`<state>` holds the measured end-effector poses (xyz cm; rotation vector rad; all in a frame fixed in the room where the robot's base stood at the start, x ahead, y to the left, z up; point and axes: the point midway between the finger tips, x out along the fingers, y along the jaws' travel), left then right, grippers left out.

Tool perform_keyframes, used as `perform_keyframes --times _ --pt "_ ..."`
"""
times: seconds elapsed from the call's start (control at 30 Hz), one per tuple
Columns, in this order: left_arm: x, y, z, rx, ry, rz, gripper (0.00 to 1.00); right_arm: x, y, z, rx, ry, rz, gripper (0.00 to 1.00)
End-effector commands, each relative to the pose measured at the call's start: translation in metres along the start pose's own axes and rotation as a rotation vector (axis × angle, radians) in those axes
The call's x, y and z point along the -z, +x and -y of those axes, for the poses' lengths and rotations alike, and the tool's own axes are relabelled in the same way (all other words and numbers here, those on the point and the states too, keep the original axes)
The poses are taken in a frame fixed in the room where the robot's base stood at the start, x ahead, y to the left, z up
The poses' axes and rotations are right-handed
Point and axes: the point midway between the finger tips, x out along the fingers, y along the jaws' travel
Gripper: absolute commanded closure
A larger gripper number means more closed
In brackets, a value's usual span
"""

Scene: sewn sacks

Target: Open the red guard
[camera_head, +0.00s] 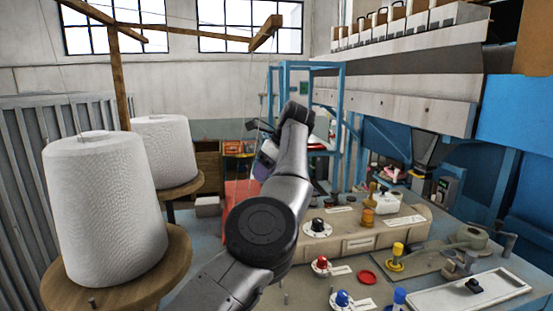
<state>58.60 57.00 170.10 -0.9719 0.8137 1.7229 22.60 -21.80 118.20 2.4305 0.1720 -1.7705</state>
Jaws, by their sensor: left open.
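A red panel (237,194), which looks like the red guard, stands behind my left arm near the middle of the camera_head view. My arm covers its right part, so I cannot tell whether it is open or shut. My left gripper (254,127) is bent over above the red panel. Its jaws are open, and nothing shows between them. I cannot tell whether it touches the panel. My right gripper is not in view.
Two white thread cones (100,210) stand on round wooden plates at left. A blue frame (340,125) stands behind.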

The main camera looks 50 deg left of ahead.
Motion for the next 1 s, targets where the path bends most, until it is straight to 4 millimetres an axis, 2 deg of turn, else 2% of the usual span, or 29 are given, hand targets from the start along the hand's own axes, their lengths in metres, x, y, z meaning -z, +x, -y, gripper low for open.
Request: perform_keyframes --times 0.1,0.33,0.53,1.0 --pt "-0.002 -0.021 0.000 0.002 0.002 0.000 0.44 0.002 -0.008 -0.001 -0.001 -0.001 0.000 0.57" --pt "0.000 -0.046 0.001 0.001 0.003 -0.001 0.44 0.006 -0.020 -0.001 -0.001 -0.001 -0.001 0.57" --pt "0.001 -0.053 0.001 0.000 0.003 -0.001 0.44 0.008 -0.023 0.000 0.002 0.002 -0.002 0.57" --pt "0.002 -0.053 0.001 0.000 0.002 -0.001 0.44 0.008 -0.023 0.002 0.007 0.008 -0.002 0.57"
